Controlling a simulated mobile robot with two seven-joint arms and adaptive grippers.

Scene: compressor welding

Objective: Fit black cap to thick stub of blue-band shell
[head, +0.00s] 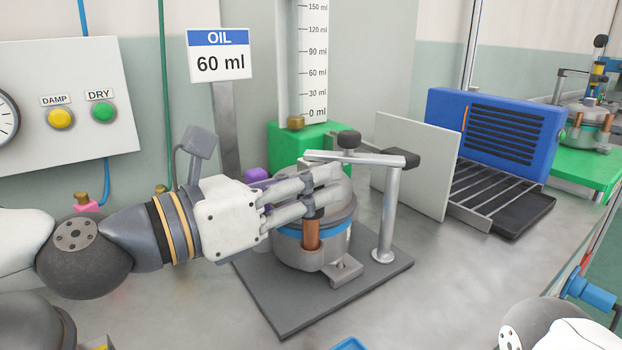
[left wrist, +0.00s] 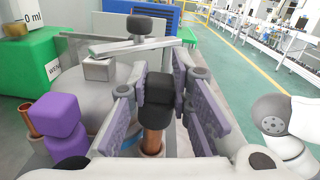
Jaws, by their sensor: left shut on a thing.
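The blue-band shell (head: 290,250) stands upright on a dark plate (head: 285,310), under a clamp arm (head: 360,157). A thick copper stub (head: 312,236) rises at its near side. My left gripper (head: 322,190) reaches in from the left and is shut on the black cap (head: 313,211), directly above that stub. In the left wrist view the black cap (left wrist: 160,92) sits between the finger pads, in line with the copper stub (left wrist: 153,142). They appear to touch; I cannot tell how far the cap is seated. My right gripper is out of view.
A purple cap (left wrist: 62,115) is beside another copper stub (left wrist: 34,122). The clamp post (head: 389,215) stands close right of the shell. A green block (head: 290,143) is behind, and a blue slotted unit (head: 500,130) is at right.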

